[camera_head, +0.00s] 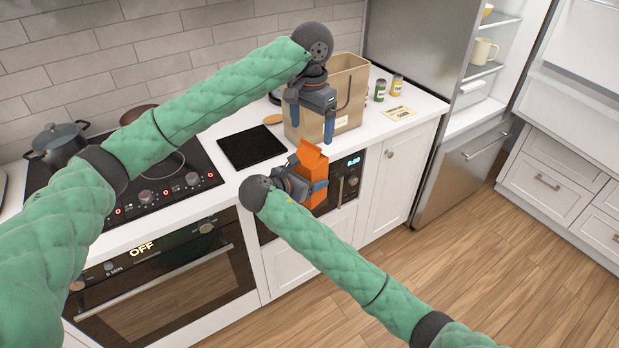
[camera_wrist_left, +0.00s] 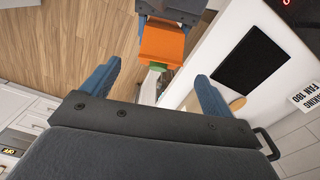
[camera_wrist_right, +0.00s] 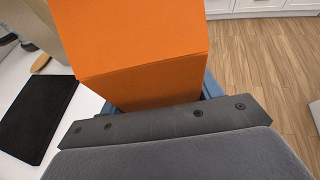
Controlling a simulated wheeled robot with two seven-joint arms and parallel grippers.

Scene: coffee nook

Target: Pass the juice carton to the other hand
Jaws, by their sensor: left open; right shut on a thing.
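The orange juice carton (camera_head: 311,163) is upright in my right gripper (camera_head: 305,188), which is shut on it in front of the counter edge. The carton fills the upper part of the right wrist view (camera_wrist_right: 130,45), with blue fingers partly hidden behind it. My left gripper (camera_head: 311,118) is above and slightly behind the carton, open and empty, its fingers pointing down. In the left wrist view the carton's top (camera_wrist_left: 162,42) shows beyond and between the open left fingers (camera_wrist_left: 155,85), apart from them.
A paper bag (camera_head: 346,90) stands on the counter behind my left gripper. A black mat (camera_head: 251,147) lies beside the stove (camera_head: 150,170). Green (camera_head: 380,90) and yellow (camera_head: 396,85) jars and a small sign (camera_head: 398,113) are at right. The floor (camera_head: 480,260) is clear.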

